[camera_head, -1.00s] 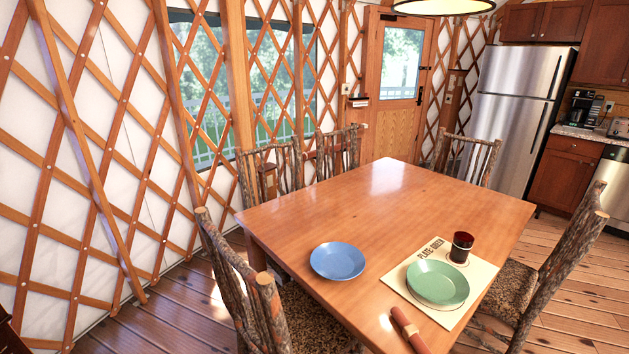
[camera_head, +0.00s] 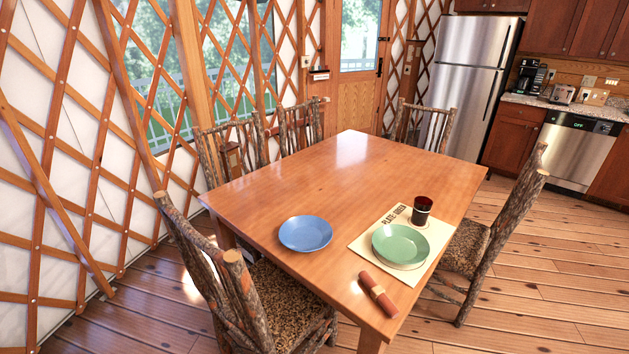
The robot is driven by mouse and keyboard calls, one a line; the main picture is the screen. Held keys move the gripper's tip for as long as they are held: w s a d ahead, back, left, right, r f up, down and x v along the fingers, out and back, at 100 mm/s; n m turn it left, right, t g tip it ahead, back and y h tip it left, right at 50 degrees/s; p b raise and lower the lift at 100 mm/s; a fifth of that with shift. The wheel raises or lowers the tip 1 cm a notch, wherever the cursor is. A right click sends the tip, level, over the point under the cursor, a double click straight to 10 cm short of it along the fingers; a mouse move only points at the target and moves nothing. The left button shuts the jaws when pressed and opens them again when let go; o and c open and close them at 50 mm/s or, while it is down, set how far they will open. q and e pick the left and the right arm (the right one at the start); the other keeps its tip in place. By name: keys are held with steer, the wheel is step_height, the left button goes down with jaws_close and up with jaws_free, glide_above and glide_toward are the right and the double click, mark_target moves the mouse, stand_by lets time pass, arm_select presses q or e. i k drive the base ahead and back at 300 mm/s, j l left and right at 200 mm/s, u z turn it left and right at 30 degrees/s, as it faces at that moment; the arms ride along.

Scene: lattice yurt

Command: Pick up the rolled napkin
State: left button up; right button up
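The rolled napkin (camera_head: 379,295) is a reddish-brown roll with a lighter tan band around its middle. It lies on the wooden table (camera_head: 310,180) near the front right corner, just in front of the placemat and apart from the green plate. Neither of my grippers shows in the head view.
A cream placemat (camera_head: 364,247) with printed lettering holds a green plate (camera_head: 400,244) and a dark red cup (camera_head: 422,210). A blue plate (camera_head: 306,233) sits to the left. Log chairs stand around the table, including one at front left (camera_head: 225,270) and one at right (camera_head: 500,235).

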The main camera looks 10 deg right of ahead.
mark_target(377, 293)
steer(key=i+j+z, duration=0.15)
steer(key=z, duration=0.85)
steer(key=i+j+z, duration=0.2)
steer(key=j+z, duration=0.15)
steer(key=j, duration=0.75)
steer(key=j+z, duration=0.35)
steer(key=j, duration=0.75)
